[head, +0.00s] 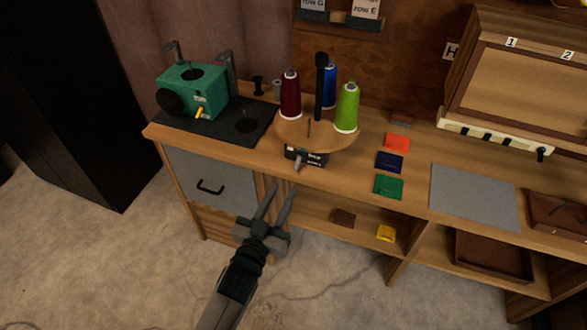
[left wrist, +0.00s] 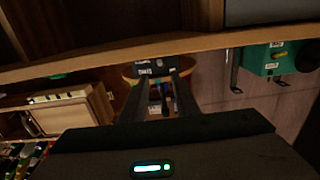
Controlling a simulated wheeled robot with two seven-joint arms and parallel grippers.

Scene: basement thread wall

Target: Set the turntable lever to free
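The round wooden turntable (head: 318,134) stands on the bench top and carries a dark red, a blue and a green thread cone around a black post. Under its front edge is a black block with white lettering, and the small grey lever (head: 298,163) sticks out in front of it. The block with its lettering (left wrist: 155,70) also shows upside down in the left wrist view, between and beyond the fingers. My left gripper (head: 279,193) is open and empty, in front of the bench and below the lever, apart from it. My right gripper is not in view.
A green machine (head: 192,92) sits on a dark mat at the left of the bench. Colored squares (head: 389,162) and a grey sheet (head: 475,197) lie to the right. A drawer (head: 212,182) and open shelves are below. A wooden cabinet (head: 525,85) stands at the right.

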